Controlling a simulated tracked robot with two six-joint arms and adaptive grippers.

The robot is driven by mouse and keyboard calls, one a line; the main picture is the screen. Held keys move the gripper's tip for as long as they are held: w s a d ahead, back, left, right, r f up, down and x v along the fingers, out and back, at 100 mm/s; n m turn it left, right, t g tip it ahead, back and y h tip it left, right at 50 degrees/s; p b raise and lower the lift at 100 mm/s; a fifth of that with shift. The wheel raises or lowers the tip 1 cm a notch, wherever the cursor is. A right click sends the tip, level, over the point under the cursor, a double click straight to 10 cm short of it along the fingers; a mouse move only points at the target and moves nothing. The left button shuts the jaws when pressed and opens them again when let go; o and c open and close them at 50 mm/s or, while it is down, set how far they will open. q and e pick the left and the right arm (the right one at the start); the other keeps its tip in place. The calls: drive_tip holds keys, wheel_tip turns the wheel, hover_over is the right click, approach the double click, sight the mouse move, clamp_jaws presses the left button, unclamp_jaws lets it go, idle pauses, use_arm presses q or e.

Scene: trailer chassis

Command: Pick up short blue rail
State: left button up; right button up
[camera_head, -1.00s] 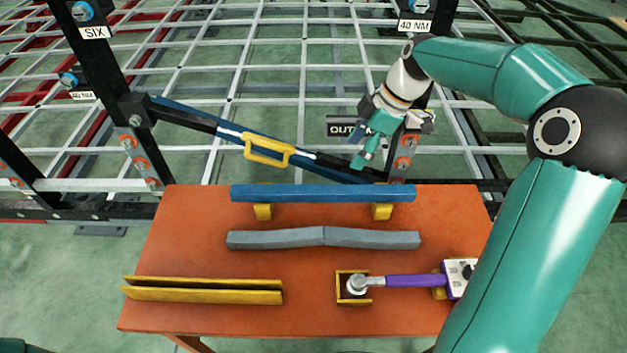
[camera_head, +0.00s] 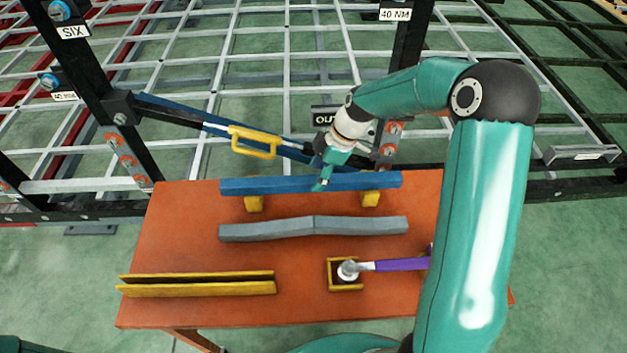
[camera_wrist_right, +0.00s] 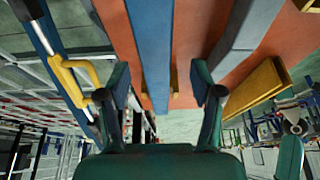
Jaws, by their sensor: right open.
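The short blue rail (camera_head: 262,187) lies along the back of the orange table, resting on two yellow supports (camera_head: 254,203). My right gripper (camera_head: 322,184) is over the rail, right of its middle, pointing down. In the right wrist view the blue rail (camera_wrist_right: 152,45) runs between the two open fingers of the gripper (camera_wrist_right: 160,82), with space on both sides. The gripper holds nothing. Whether a fingertip touches the rail cannot be told. My left gripper is not in view.
A grey bent rail (camera_head: 265,230) lies in front of the blue one. A yellow channel (camera_head: 195,289) lies front left. A purple-handled tool (camera_head: 400,265) rests in a yellow holder. Behind the table, the dark chassis carries a sloping bar with a yellow handle (camera_head: 254,142).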

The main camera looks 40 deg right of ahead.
sight(312, 179)
drive_tip(key=shift+w+p+x, duration=0.2)
drive_tip(key=shift+p+x, duration=0.3)
drive_tip(key=shift+x, duration=1.35)
clamp_jaws()
drive_tip(key=shift+d+r, duration=0.1)
